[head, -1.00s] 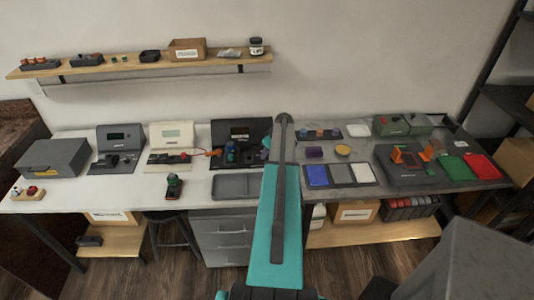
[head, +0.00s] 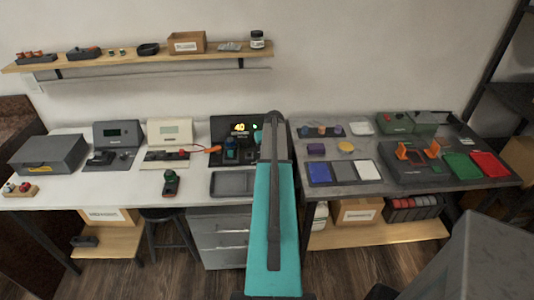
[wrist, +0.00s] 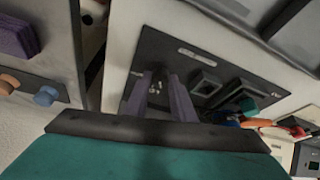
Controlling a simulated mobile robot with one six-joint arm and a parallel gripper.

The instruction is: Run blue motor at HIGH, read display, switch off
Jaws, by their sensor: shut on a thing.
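The black test station (head: 218,160) stands at the right end of the white bench. Its display (head: 240,127) is lit and appears to read 40 in yellow. A small blue motor with a greenish top (head: 231,148) sits upright on the station. In the wrist view the station's black panel (wrist: 160,45) lies under my gripper (wrist: 159,82). The two purple-grey fingers are shut on what appears to be the station's control knob, by pale dial marks. The knob is mostly hidden. In the head view my arm hides the gripper.
A cream station (head: 170,132) with an orange lead and a grey station (head: 118,133) stand to the left. A dark tray (head: 233,183) lies in front of the black station. A grey bench (head: 335,185) with coloured bins and a purple block (head: 316,149) is to the right.

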